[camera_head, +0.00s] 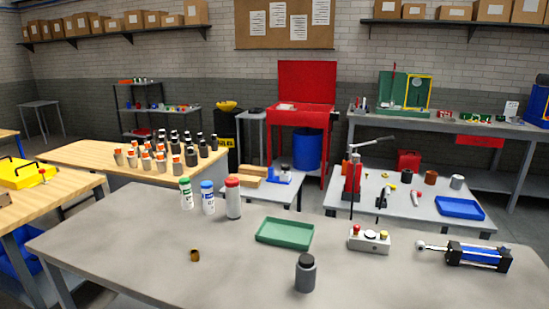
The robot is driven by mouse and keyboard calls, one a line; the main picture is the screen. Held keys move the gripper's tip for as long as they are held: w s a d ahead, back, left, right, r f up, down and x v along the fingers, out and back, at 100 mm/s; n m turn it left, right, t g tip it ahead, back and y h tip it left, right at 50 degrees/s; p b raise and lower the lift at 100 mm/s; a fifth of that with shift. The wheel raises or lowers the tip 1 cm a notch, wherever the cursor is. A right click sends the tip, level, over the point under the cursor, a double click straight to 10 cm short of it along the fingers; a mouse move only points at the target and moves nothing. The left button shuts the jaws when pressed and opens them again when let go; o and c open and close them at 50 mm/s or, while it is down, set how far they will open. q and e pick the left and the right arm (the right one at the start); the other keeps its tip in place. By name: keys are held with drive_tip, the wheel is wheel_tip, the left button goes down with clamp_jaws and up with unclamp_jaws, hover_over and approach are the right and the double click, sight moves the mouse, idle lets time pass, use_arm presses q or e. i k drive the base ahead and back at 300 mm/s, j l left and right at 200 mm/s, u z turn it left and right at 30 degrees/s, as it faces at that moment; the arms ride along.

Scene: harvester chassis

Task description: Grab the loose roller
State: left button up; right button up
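A grey metal table (130,255) fills the front of the head view. A small brown, brass-like cylinder (195,255) stands alone on its left part. A larger dark grey cylinder (305,275) with a narrower black top stands upright near the front middle. I cannot tell for sure which of these is the loose roller. Neither of my grippers shows in this view. Nothing touches the two cylinders.
A green tray (285,233), three capped bottles (208,198), a button box (370,240) and a blue-black hydraulic cylinder (465,254) are on the same table. Its left front is mostly clear. A wooden table (85,155) with many small bottles stands behind.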

sight(304, 278)
drive_tip(key=j+z, duration=0.15)
drive_tip(key=j, duration=1.7)
drive_tip(key=k, duration=0.05)
